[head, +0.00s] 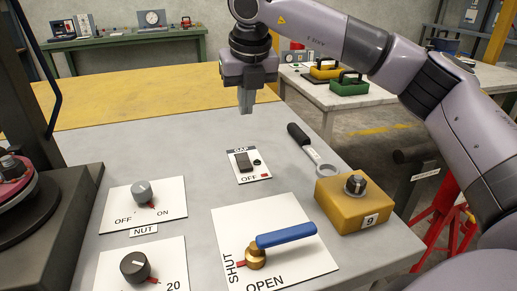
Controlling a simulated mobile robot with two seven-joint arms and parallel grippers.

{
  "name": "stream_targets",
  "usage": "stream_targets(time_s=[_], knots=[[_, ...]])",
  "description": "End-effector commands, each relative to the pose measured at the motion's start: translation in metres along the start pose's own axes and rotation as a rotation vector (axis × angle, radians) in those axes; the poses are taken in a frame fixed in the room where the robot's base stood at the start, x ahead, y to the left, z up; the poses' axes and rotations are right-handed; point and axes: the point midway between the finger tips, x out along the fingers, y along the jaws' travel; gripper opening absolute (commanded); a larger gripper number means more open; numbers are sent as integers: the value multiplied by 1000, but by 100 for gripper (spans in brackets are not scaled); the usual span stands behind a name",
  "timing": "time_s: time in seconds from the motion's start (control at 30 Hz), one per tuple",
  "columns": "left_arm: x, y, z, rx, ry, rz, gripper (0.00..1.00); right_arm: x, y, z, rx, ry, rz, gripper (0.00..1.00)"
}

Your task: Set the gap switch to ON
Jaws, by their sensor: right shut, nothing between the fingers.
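The gap switch (243,162) is a dark rocker on a small white plate (255,172) labelled GAP, lying on the grey bench. The plate reads OFF at its near edge, with a small red mark beside that word. A small dark round spot is to the right of the rocker. Which way the rocker is tipped is too small to tell. My right gripper (246,110) points down above and beyond the plate, shut and empty, apart from the switch. My left gripper is not in view.
A grey knob (142,192) marked OFF/ON and a dark dial (135,266) stand left. A blue-handled valve (286,236) is in front. A yellow box (352,204) and a black-handled tool (300,136) lie right. The bench (190,150) is clear left of the switch.

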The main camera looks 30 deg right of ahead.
Motion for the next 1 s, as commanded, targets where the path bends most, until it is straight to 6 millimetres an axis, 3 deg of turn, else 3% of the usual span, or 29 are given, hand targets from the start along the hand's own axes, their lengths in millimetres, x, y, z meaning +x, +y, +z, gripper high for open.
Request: stream_targets(time_s=[0.47, 0.67, 1.0], knots=[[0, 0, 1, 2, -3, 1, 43, 6, 1, 0, -1, 1, -2, 0], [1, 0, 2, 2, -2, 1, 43, 37, 0, 0, 0, 2, -4, 0], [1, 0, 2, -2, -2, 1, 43, 107, 0, 0, 0, 2, -3, 0]])
